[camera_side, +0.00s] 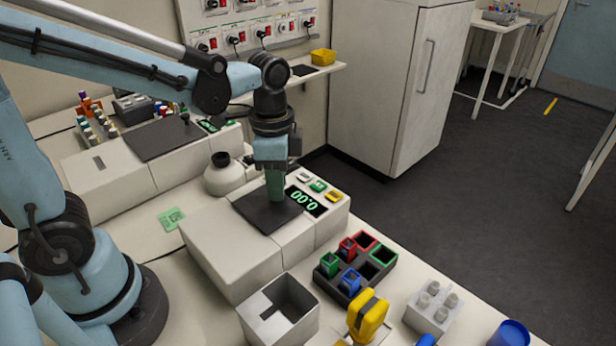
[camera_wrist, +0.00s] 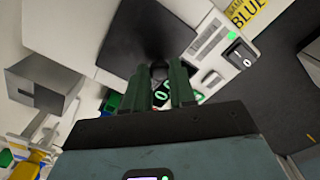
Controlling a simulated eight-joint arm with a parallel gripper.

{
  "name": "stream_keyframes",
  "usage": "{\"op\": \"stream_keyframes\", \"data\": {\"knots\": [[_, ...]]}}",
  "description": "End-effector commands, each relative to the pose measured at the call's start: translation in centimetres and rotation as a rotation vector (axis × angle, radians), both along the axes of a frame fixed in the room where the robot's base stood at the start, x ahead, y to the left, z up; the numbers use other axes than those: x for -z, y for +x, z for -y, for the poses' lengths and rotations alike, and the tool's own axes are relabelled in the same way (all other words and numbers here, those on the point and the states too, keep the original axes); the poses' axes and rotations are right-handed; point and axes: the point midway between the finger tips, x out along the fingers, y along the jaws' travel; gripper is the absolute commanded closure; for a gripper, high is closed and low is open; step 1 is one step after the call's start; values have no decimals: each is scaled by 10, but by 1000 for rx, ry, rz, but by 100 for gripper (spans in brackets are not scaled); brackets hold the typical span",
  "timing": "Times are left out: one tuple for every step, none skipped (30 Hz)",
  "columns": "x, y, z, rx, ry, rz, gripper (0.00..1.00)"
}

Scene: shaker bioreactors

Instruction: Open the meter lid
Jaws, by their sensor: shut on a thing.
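The meter (camera_side: 225,250) is a white box on the bench with a lit green display (camera_side: 306,201) reading 0.00 and several coloured buttons. Its dark square lid (camera_side: 262,217) lies flat on top, shut as far as I can see. My gripper (camera_side: 275,195) points down over the lid's far right part, its green fingers reaching the lid. In the wrist view, the fingers (camera_wrist: 173,88) are around a small dark knob (camera_wrist: 159,72) on the lid (camera_wrist: 145,35) and shut on it. The fingers partly cover the knob and the display in that view.
A second meter (camera_side: 105,185) with a dark lid stands behind. A white bottle (camera_side: 222,178) is close behind my gripper. In front are an open white box (camera_side: 305,322), a rack of coloured cuvettes (camera_side: 383,253), a yellow object (camera_side: 370,315) and a white block (camera_side: 430,315).

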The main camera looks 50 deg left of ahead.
Motion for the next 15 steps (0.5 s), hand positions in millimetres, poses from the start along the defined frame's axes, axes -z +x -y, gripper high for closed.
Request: {"op": "stream_keyframes", "data": {"knots": [[0,0,0,0,1,1,100],[0,0,0,0,1,1,100],[0,0,0,0,1,1,100],[0,0,0,0,1,1,100],[0,0,0,0,1,1,100],[0,-2,0,0,1,1,100],[0,-3,0,0,1,1,100],[-1,-5,0,0,1,0,100],[-1,-9,0,0,1,0,100],[-1,-13,0,0,1,0,100],[-1,-17,0,0,1,0,100],[-1,-23,0,0,1,-1,100],[-1,-27,0,0,1,-1,100],[-1,-31,0,0,1,-1,100],[-1,-37,0,-1,2,-2,100]]}}
